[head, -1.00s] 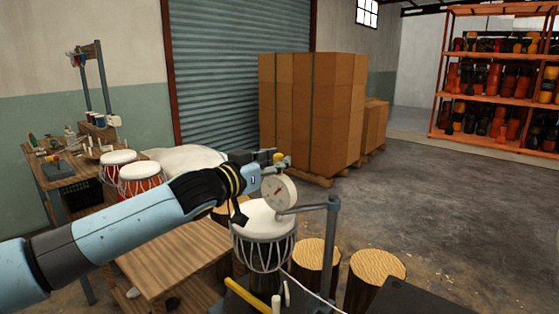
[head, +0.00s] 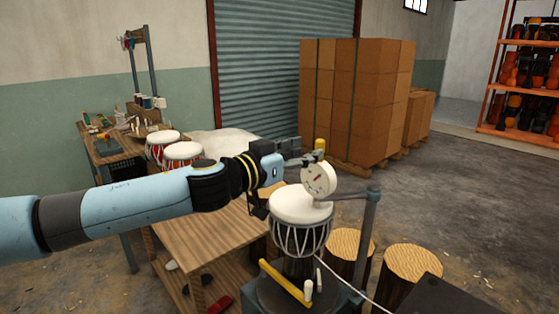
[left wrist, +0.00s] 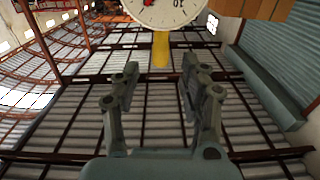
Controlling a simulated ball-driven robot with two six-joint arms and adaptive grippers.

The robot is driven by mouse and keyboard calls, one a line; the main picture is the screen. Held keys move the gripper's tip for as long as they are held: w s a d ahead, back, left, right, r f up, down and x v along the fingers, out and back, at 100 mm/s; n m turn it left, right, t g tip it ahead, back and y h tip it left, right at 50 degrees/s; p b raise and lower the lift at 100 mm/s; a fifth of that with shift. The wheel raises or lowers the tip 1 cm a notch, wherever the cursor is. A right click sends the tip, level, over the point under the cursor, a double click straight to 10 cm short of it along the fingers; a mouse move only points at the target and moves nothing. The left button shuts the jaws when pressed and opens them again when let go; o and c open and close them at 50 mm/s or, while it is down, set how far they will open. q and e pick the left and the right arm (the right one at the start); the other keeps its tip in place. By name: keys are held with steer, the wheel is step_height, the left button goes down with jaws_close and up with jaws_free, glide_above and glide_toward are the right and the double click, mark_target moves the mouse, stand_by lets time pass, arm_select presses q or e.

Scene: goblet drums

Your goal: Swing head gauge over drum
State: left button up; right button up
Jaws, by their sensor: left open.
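The head gauge is a round white dial (head: 319,180) on a grey arm from a grey post (head: 369,235). It stands over the right part of the white head of a goblet drum (head: 301,215); I cannot tell whether its tip touches the skin. A yellow grip (head: 320,147) stands above the dial. My left gripper (head: 303,159) is open beside the grip. In the left wrist view the open fingers (left wrist: 158,80) are empty, with the yellow grip (left wrist: 160,48) beyond them and the dial (left wrist: 163,10) at the top edge. My right gripper is not in view.
A yellow bar (head: 285,283) lies at the drum's foot. A wooden table (head: 205,240) stands left, log stumps (head: 411,265) right. Red drums (head: 182,155) sit on a bench behind. Stacked cartons (head: 350,100) stand at the back.

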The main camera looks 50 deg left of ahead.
arm_select(q)
steer(key=s, duration=0.6)
steer(key=shift+s, duration=0.25)
steer(key=s+a+f+n+g+y+b, duration=0.1)
steer(key=s+a+f+g+y, duration=0.2)
steer(key=f, duration=0.7)
steer(key=s+a+f+g+b, duration=0.2)
steer(key=a+f, duration=0.3)
steer(key=f, duration=0.6)
steer(key=s+a+f+n+g+y+b, duration=0.1)
steer(key=s+a+f+g+y, duration=0.2)
steer(key=f, duration=0.7)
steer(key=s+d+f+g+h+b, duration=0.1)
steer(key=s+f+g, duration=0.1)
steer(key=s+f, duration=0.5)
steer(key=s+f+g+h+b, duration=0.1)
steer(key=s+f, duration=0.3)
steer(key=f, duration=0.6)
steer(key=s+d+f+m+g+h+b, duration=0.2)
steer(key=s+d+f+g, duration=0.4)
steer(key=s+d+f, duration=1.2)
steer(key=s+d+h+b, duration=0.1)
steer(key=s+d, duration=0.1)
steer(key=s, duration=0.2)
steer(key=shift+s+f, duration=0.2)
steer(key=shift+f, duration=0.2)
steer(key=shift+b, duration=0.3)
